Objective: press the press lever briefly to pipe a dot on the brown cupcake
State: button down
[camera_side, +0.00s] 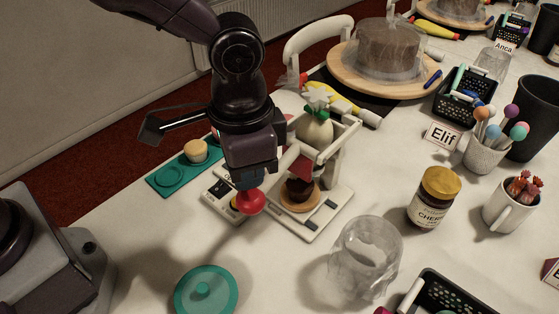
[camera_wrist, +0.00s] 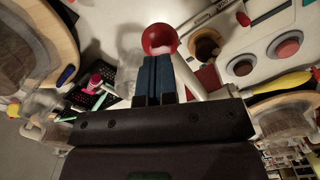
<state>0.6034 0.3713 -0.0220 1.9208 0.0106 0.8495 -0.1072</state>
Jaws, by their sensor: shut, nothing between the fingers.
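The piping press (camera_side: 335,160) is a cream frame on a flat base, with a pale piping bag (camera_side: 316,130) held upright in it. The brown cupcake (camera_side: 299,188) sits on a round wooden disc (camera_side: 298,203) under the bag; its top is partly hidden. The press lever ends in a red ball knob (camera_side: 250,202), also at the top of the wrist view (camera_wrist: 160,38). My gripper (camera_side: 246,186) is shut and empty, pointing down at the knob. Its blue fingertips (camera_wrist: 156,60) overlap the knob's edge in the wrist view; I cannot tell whether they touch it.
A green tray (camera_side: 172,178) with a pale cupcake (camera_side: 195,151) lies left of the press. A teal lid (camera_side: 206,292), a clear glass (camera_side: 366,256) and a cherry jar (camera_side: 433,198) stand in front and right. A cake turntable (camera_side: 345,68) is behind.

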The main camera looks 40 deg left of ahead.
aim_at(250, 195)
jog(key=shift+f, duration=0.15)
jog(key=shift+s+f, duration=0.1)
jog(key=shift+f, duration=2.6)
jog(key=shift+r, duration=0.1)
jog(key=shift+r, duration=0.25)
notch_tip(250, 195, up, 8)
jog(key=shift+r, duration=0.25)
